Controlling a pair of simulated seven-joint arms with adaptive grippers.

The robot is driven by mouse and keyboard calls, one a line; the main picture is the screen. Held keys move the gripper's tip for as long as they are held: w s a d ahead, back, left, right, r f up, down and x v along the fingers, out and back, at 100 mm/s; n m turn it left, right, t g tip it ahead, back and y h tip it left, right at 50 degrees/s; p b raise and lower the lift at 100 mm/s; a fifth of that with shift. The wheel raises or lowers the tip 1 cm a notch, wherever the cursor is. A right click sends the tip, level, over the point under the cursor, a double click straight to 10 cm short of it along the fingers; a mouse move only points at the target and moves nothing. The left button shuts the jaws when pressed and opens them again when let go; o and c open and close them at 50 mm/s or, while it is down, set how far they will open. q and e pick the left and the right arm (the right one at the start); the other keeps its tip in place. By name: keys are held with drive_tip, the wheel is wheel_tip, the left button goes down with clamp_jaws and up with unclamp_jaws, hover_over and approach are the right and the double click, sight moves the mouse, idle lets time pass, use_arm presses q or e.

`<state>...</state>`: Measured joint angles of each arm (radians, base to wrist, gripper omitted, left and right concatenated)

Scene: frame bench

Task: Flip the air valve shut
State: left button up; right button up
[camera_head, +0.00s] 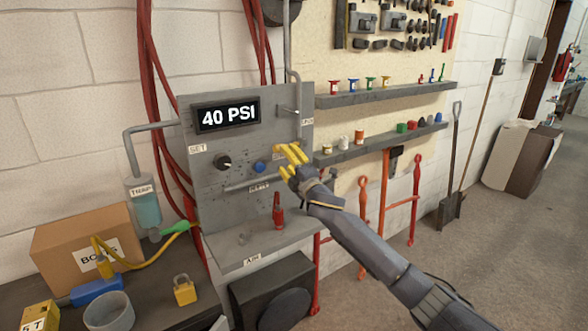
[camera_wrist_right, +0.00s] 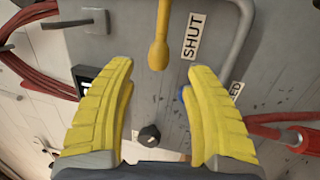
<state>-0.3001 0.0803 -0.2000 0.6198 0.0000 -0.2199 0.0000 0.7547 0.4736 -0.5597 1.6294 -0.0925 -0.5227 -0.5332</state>
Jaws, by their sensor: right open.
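The air valve's yellow lever (camera_wrist_right: 160,40) shows in the right wrist view, running down from the top edge to a rounded end between my finger tips. A label reading SHUT (camera_wrist_right: 193,36) is beside it on the grey panel (camera_wrist_right: 268,60). My right gripper (camera_wrist_right: 157,80) is open, with one yellow finger on each side of the lever's line and a gap to both. In the head view my right gripper (camera_head: 287,152) is in front of the panel's right part, where I cannot clearly separate the lever from the yellow fingers. My left gripper is not in view.
The panel has a 40 PSI display (camera_head: 227,115), a black knob (camera_head: 222,162), a blue button (camera_head: 260,167) and a red fitting (camera_head: 278,211) on its ledge. Shelves (camera_head: 380,95) are close on the right. A cardboard box (camera_head: 88,243) and yellow padlock (camera_head: 184,291) sit lower left.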

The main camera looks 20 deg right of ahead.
drive_tip(key=shift+v, duration=2.6)
drive_tip(key=shift+a+f, duration=0.1)
